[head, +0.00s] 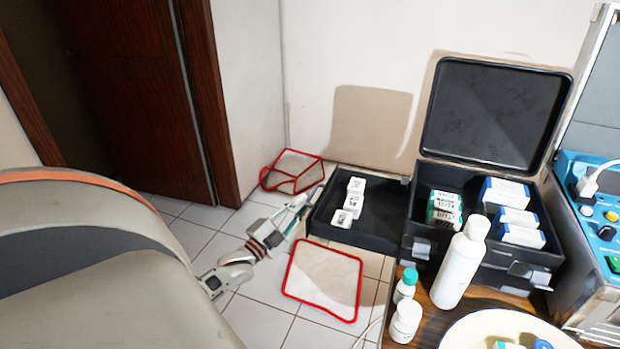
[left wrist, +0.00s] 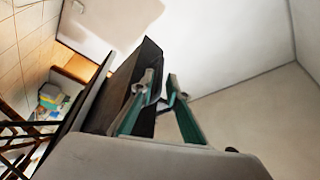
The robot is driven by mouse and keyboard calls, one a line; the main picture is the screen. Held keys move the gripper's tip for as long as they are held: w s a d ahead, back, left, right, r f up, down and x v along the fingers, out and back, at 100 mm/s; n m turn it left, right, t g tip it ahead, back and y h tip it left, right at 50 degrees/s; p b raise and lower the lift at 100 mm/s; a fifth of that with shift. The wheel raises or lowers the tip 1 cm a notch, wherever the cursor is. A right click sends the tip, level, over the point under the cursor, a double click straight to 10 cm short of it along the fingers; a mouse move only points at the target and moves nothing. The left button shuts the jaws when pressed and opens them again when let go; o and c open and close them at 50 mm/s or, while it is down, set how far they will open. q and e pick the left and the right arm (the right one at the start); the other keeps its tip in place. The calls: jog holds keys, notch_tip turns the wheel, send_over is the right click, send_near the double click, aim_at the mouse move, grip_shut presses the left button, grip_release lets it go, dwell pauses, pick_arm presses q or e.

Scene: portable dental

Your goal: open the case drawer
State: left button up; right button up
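The black case (head: 470,240) stands open on the right, lid raised. Its drawer (head: 372,238) is pulled far out to the left and holds a few white boxes (head: 349,203). My left gripper (head: 303,203) is at the drawer's outer left end. In the left wrist view, its green-sided fingers (left wrist: 160,80) are close together with a small dark handle (left wrist: 161,99) between them, at the dark drawer front (left wrist: 128,90). The grip looks shut on that handle, though the contact is small. My right gripper is in neither view.
A white bottle (head: 459,268), smaller bottles (head: 405,318) and a bowl (head: 462,334) stand on the wooden surface before the case. A blue control unit (head: 595,220) is at right. Red-edged floor items (head: 322,281) lie below the drawer. A wall stands behind.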

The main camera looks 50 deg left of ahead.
pick_arm(q)
jog(key=v, duration=0.6)
jog(key=shift+s, duration=0.2)
jog(key=s+d+f+n+g+h+p, duration=0.1)
jog(key=s+d, duration=0.4)
jog(key=d, duration=0.6)
jog(key=s+d+f+n+g+h+p, duration=0.2)
jog(key=s+d+f+n+g+p, duration=0.1)
jog(key=d, duration=0.9)
jog(key=s+d+f+n+g+h+p, duration=0.1)
jog(key=s+d+f+g, duration=0.4)
jog(key=d, duration=0.6)
jog(key=s+f+n+p, duration=0.1)
jog(key=s+f+p, duration=0.1)
jog(key=s, duration=0.1)
jog(key=shift+s+d+f+g+h, duration=0.2)
jog(key=shift+s+d+g+h, duration=0.1)
jog(key=shift+d+g+h, duration=0.1)
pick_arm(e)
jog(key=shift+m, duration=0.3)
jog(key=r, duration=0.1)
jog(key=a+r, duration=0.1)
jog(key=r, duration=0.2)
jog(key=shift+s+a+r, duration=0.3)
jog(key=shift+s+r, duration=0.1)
